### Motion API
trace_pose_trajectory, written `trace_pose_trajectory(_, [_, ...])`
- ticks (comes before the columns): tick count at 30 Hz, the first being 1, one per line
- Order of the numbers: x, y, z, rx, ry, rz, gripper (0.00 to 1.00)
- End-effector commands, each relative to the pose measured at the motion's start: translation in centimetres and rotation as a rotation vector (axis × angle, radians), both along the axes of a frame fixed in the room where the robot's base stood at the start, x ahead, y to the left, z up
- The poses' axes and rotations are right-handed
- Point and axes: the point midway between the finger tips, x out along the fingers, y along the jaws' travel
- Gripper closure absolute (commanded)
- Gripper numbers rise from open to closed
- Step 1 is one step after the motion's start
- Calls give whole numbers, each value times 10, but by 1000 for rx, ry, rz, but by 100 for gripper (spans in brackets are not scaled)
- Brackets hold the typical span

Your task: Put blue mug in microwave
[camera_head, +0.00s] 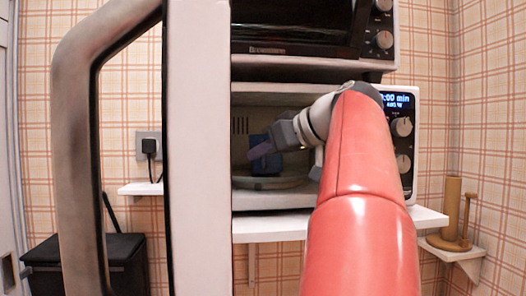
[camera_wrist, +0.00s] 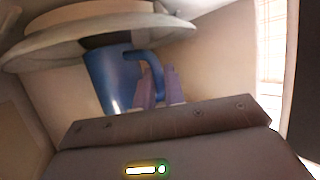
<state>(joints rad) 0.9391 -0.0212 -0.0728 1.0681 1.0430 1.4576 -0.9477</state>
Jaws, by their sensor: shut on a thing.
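The blue mug (camera_head: 296,163) is inside the open microwave (camera_head: 262,212), just above or on the round turntable plate (camera_head: 262,183). In the wrist view the mug (camera_wrist: 108,80) appears upside down, with its base close to the pale plate (camera_wrist: 60,47); I cannot tell whether they touch. My gripper (camera_head: 263,150) reaches into the cavity from the right. In the wrist view its purple fingers (camera_wrist: 160,85) are shut at the mug's handle (camera_wrist: 150,60). The arm hides part of the cavity and control panel.
The open door (camera_head: 197,150) with its dark handle (camera_head: 75,150) stands close at the left. A toaster oven (camera_head: 300,62) sits above the microwave. A white shelf (camera_head: 270,229) supports the microwave. A wooden holder (camera_head: 451,212) stands at the right, a black bin (camera_head: 120,250) at lower left.

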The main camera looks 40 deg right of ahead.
Motion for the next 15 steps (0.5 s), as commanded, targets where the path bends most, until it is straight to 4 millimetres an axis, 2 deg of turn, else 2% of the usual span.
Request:
trace_pose_trajectory(1, [1,-3,-8,9,14,-1,100])
trace_pose_trajectory(15, [2,-3,-12,8,14,0,100])
